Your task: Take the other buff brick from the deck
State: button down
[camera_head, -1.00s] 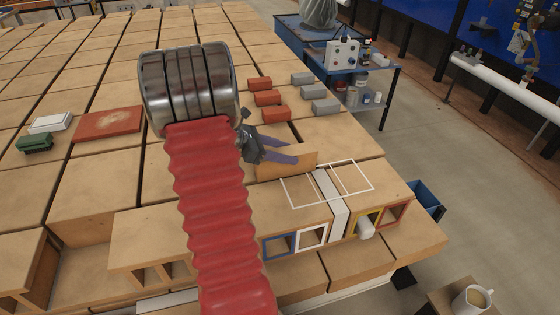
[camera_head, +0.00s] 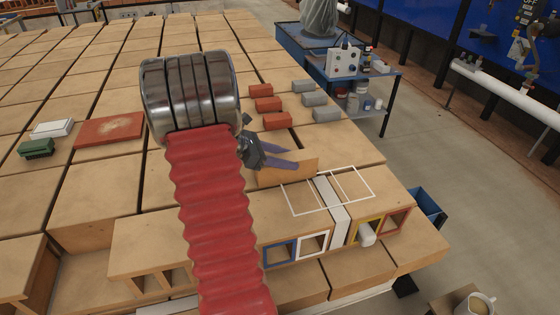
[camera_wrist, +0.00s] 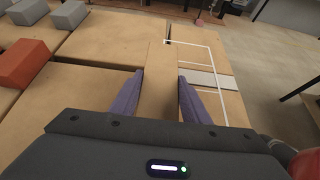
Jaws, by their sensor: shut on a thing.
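My gripper (camera_head: 280,160) is shut on a buff brick (camera_head: 290,173), with a purple finger on each side of it. In the wrist view the same brick (camera_wrist: 161,80) stands lengthwise between the fingers and points away from me. The deck (camera_head: 215,285) is made of large buff blocks. The held brick is over the deck, just left of a white outline (camera_head: 291,199) marked on it. I cannot tell whether the brick touches the deck. Its underside is hidden.
A pale strip (camera_head: 331,196) crosses the outlines. Blue (camera_head: 266,256), white (camera_head: 300,247), yellow (camera_head: 354,233) and red-framed (camera_head: 384,221) openings line the front edge. Red bricks (camera_head: 267,104) and grey bricks (camera_head: 314,99) stand behind. A red slab (camera_head: 110,130) lies left.

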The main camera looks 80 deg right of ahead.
notch_tip(320, 180, up, 10)
jog(key=shift+f, duration=0.1)
dwell(0.4)
jog(key=shift+w, duration=0.15)
dwell(0.3)
